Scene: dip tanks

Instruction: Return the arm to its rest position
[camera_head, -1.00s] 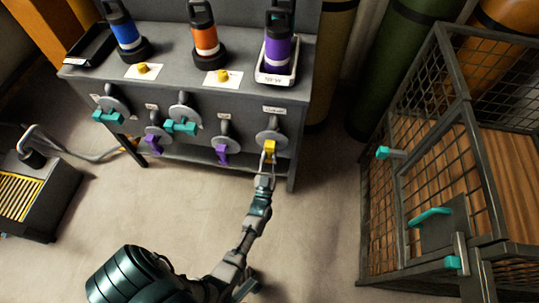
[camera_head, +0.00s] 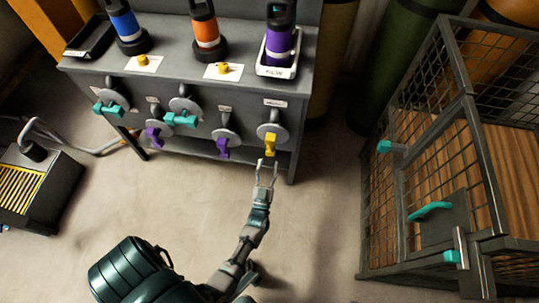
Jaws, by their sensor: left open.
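My left gripper (camera_head: 266,167) is open and empty, with its two light fingers pointing up in the picture. It is just below the yellow handle (camera_head: 270,144) on the round grey dial at the right end of the bench front, and a small gap seems to lie between them. My left arm (camera_head: 246,238) reaches in from the bottom of the picture over the bare floor. My right gripper is not in view.
The grey bench (camera_head: 190,85) carries a blue bottle (camera_head: 125,24), an orange bottle (camera_head: 206,32) and a purple bottle (camera_head: 279,44). Teal and purple handles line its front. A mesh cage (camera_head: 440,150) stands at right, a dark box (camera_head: 60,195) at left. Floor between is clear.

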